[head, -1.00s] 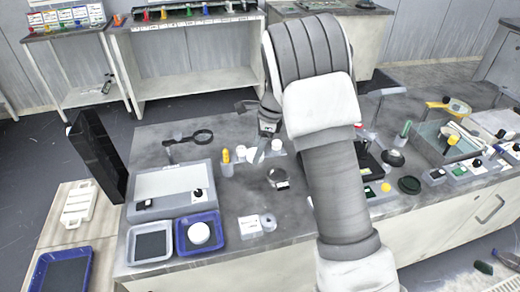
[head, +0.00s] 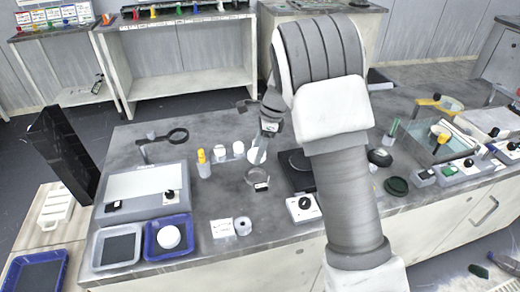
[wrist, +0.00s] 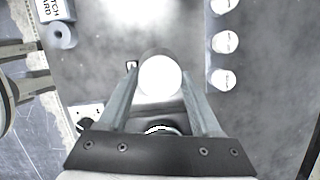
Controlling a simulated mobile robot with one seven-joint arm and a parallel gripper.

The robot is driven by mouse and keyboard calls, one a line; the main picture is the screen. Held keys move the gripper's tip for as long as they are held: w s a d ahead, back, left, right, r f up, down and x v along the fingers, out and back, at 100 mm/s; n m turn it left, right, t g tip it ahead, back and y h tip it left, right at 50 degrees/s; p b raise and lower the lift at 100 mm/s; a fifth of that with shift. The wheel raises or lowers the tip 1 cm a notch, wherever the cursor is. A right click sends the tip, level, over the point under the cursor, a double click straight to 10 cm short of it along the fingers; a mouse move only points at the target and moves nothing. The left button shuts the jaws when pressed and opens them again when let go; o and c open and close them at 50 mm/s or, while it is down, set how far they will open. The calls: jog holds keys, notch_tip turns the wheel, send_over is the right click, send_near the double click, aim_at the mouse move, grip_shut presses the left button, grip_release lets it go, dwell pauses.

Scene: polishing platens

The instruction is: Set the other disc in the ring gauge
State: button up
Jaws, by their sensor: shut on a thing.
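A white round disc (wrist: 160,76) is held between the two fingers of my gripper (wrist: 157,84) in the wrist view. In the head view my gripper (head: 259,150) is above the bench, just behind the ring gauge. The ring gauge (head: 257,177) looks like a short metal ring with a small label, standing on the bench. In the wrist view the held disc covers much of what lies below it, so I cannot tell its exact height over the ring. Another white disc (head: 169,237) lies in the blue tray (head: 150,251) at the left front.
Several small white-topped jars (head: 219,153) stand left of my gripper, next to a yellow-capped bottle (head: 203,165). A magnifier (head: 177,136) stands at back left.

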jog(key=shift+f+b, duration=2)
jog(key=shift+b, duration=0.1)
jog(key=shift+f, duration=1)
jog(key=shift+f, duration=0.4)
dwell(0.8)
jog(key=o, duration=1.5)
jog(key=p+v, duration=0.4)
jog(key=v, duration=1.3)
jog(key=shift+r+p, duration=0.25)
jog(key=shift+p, duration=0.15)
